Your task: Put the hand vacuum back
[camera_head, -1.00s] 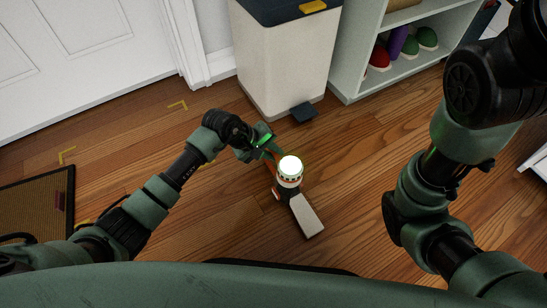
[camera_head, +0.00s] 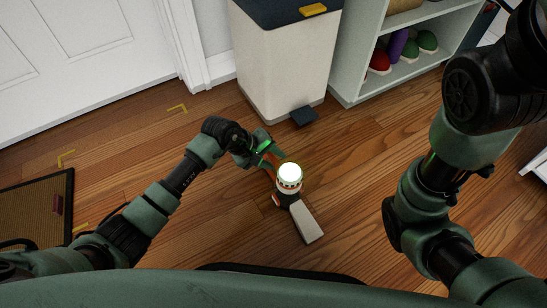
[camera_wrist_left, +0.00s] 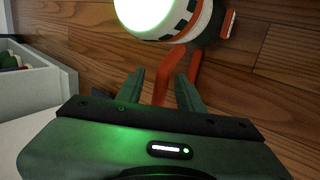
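The hand vacuum (camera_head: 289,180) has a glowing white round end, an orange band, an orange handle and a pale flat nozzle (camera_head: 306,222). It is over the wood floor; I cannot tell whether it touches it. My left gripper (camera_head: 273,156) is at its handle side, beyond the round end. In the left wrist view, the gripper's two fingers (camera_wrist_left: 162,88) are apart, with the orange handle (camera_wrist_left: 170,85) between them and a gap beside the left finger. The vacuum's glowing end (camera_wrist_left: 145,12) is cut off by the top edge there. My right gripper is not visible.
A pale bin (camera_head: 283,65) with a dark lid and pedal (camera_head: 303,116) stands beyond the vacuum. A light shelf unit (camera_head: 357,87) holding shoes is right of it. A mat (camera_head: 35,205) lies at left by the white door (camera_head: 85,55). Floor around the vacuum is clear.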

